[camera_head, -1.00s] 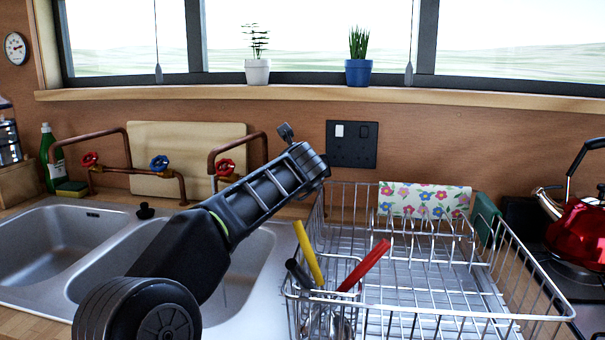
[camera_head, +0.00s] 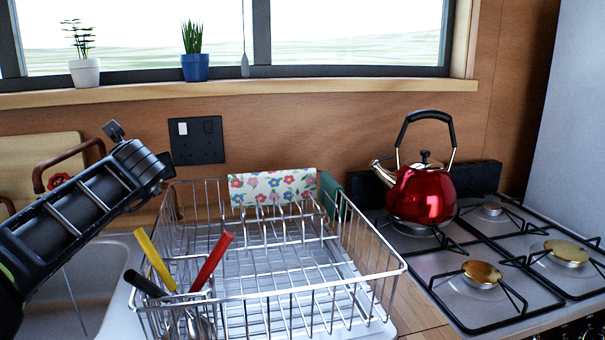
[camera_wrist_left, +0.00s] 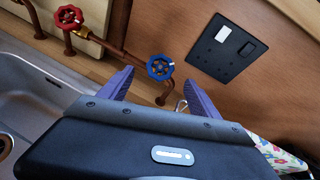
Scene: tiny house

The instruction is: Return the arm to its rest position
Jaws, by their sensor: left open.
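My left arm (camera_head: 82,205) comes in from the left in the head view, raised and stretched over the sink toward the back wall. Its end is just left of the dish rack, below and left of the wall socket. My left gripper (camera_wrist_left: 158,94) shows in the wrist view with its two purple fingers spread apart and nothing between them. In the head view its fingers are mostly hidden behind the wrist. My right arm and gripper are not in view.
A wire dish rack (camera_head: 395,268) holding utensils and a flowered cloth (camera_head: 272,187) stands right of the arm. A red kettle (camera_head: 422,195) sits on the gas hob (camera_head: 500,310). Copper pipes with a red valve (camera_wrist_left: 68,17) and a blue valve (camera_wrist_left: 160,67) are near the fingers.

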